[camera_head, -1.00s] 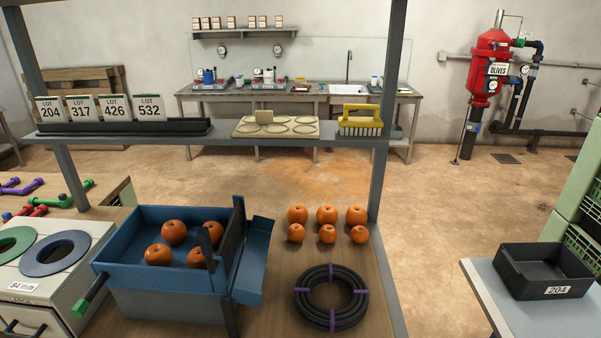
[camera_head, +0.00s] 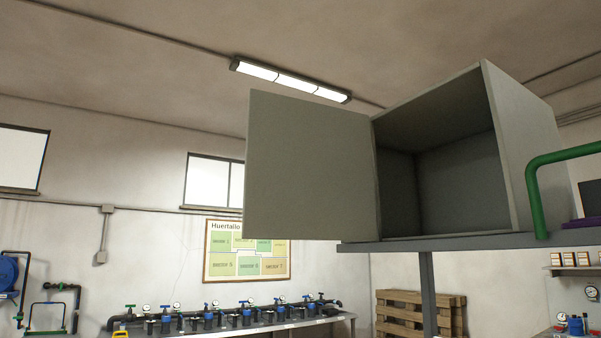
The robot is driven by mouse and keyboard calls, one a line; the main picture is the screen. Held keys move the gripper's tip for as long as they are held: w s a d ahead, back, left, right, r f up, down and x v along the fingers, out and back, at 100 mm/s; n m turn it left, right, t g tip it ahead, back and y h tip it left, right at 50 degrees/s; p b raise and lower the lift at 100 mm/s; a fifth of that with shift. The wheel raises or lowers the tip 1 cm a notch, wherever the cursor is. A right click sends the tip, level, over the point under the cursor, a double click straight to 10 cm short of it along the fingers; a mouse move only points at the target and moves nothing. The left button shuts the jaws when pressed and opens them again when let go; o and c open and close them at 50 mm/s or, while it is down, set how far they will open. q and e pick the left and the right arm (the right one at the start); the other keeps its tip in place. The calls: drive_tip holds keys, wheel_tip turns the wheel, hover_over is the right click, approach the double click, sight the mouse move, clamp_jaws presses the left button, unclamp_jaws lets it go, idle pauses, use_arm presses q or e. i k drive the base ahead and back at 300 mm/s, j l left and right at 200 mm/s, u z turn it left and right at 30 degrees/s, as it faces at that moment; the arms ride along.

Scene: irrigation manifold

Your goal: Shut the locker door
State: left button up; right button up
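The grey locker (camera_head: 535,150) stands on a raised metal shelf at the right of the head view. Its door (camera_head: 308,168) is swung wide open to the left, hinged on the locker's left edge. The inside of the locker (camera_head: 455,180) looks empty as far as it shows. Neither of my grippers is in view.
The shelf (camera_head: 440,243) under the locker rests on a grey post. A green pipe (camera_head: 535,190) curves in front of the locker's right side. A bench with a valve manifold (camera_head: 230,318) runs along the back wall below the door. A wooden pallet (camera_head: 415,315) leans behind the post.

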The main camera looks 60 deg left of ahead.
sight(309, 171)
drive_tip(key=j, duration=0.5)
drive_tip(key=k+j+z, duration=0.1)
drive_tip(key=j, duration=0.45)
drive_tip(key=j+z, duration=0.1)
drive_tip(key=j, duration=0.4)
drive_tip(key=k+j, duration=0.1)
drive_tip(key=j, duration=0.45)
drive_tip(key=k+j+z, duration=0.1)
drive_tip(key=j, duration=0.4)
drive_tip(key=k+j, duration=0.1)
drive_tip(key=j, duration=0.4)
drive_tip(key=k+j+z, duration=0.1)
drive_tip(key=j, duration=0.4)
